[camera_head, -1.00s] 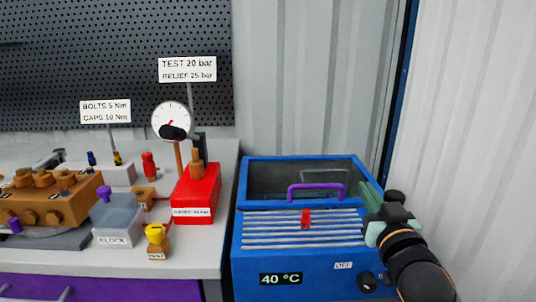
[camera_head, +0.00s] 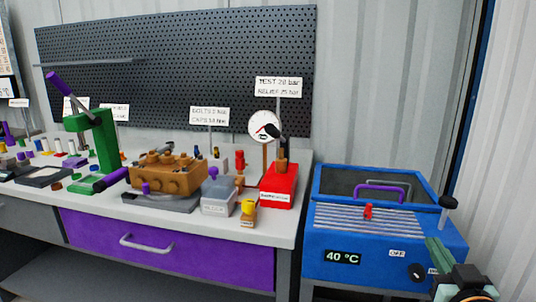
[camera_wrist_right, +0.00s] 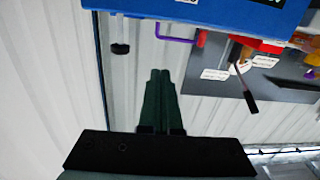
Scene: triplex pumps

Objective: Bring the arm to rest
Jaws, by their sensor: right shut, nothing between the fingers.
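My right gripper (camera_head: 437,252) shows at the lower right of the head view, in front of the right side of the blue 40 °C unit. Its dark green fingers are closed together and hold nothing. In the right wrist view the fingers (camera_wrist_right: 160,85) lie side by side before the pale wall. The rest of the right arm is mostly cut off by the picture's lower edge. My left gripper is in neither current view.
The blue unit (camera_head: 330,236) has a slatted front, a red piece (camera_head: 368,211) and a purple handle (camera_head: 380,190). A black knob (camera_head: 448,202) stands at its right. The bench (camera_head: 290,228) carries a brown pump block (camera_head: 168,176), a red tester (camera_head: 277,187) and a green press (camera_head: 104,142).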

